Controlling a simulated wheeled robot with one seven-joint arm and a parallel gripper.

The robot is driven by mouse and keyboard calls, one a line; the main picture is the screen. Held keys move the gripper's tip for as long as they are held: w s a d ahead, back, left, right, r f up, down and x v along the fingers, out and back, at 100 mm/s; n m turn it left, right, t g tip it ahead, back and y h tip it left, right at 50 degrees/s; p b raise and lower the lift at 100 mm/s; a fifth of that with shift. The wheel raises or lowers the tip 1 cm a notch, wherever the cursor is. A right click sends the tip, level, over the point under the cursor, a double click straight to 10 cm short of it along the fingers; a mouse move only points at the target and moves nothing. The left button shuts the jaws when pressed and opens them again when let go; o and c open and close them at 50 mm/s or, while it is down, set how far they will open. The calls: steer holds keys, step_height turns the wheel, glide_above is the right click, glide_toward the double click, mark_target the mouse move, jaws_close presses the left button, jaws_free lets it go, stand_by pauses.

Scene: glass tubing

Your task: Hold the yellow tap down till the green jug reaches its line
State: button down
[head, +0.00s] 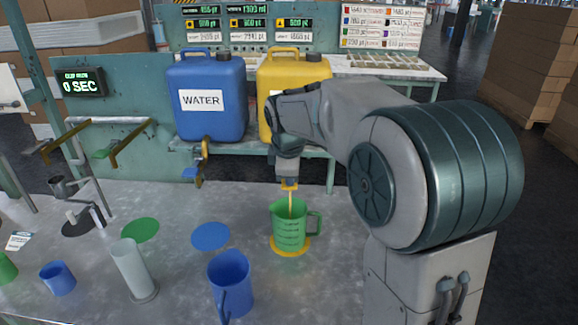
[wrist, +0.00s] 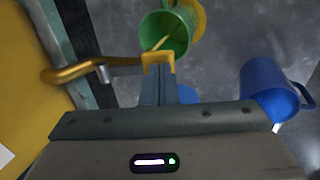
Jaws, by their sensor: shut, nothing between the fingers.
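The green jug (head: 289,230) stands upright below the yellow tap (head: 289,184), with markings on its side. A thin yellowish stream runs from the tap into the jug's open mouth; it also shows in the wrist view above the jug (wrist: 178,36). I cannot make out the liquid level against a line. My gripper (head: 288,166) is shut and empty, pointing down over the tap. In the wrist view its fingers (wrist: 160,86) meet the yellow tap lever (wrist: 158,58) and appear to press on it. The yellow container (head: 293,65) is partly hidden by my arm.
A yellow disc (head: 276,249) lies under the jug. A blue jug (head: 230,285) stands front left of it, beside a blue disc (head: 210,236). The blue WATER container (head: 206,98) has its own tap (head: 196,172). A clear cylinder (head: 131,268) stands further left.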

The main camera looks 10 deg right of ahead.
steer(key=shift+r+p, duration=0.7)
steer(key=shift+r, duration=0.1)
steer(key=shift+r, duration=0.3)
steer(key=w+d+r+p+v, duration=0.1)
steer(key=w+p+v, duration=0.1)
steer(key=v, duration=1.1)
steer(key=shift+p, duration=0.4)
steer(key=shift+w+a, duration=0.1)
steer(key=shift+a, duration=0.05)
steer(key=s+d+f+m, duration=0.1)
steer(key=s+f+m, duration=0.4)
steer(key=s, duration=0.3)
steer(key=s+d+f+m, duration=0.2)
steer(key=s+f+m, duration=0.3)
steer(key=s, duration=0.4)
steer(key=s+d+f+m+y, duration=0.1)
steer(key=s+f+m, duration=0.4)
steer(key=s, duration=0.3)
steer(key=shift+s+d+f+g, duration=0.25)
steer(key=shift+d+f+g, duration=0.05)
steer(key=shift+d+g, duration=0.1)
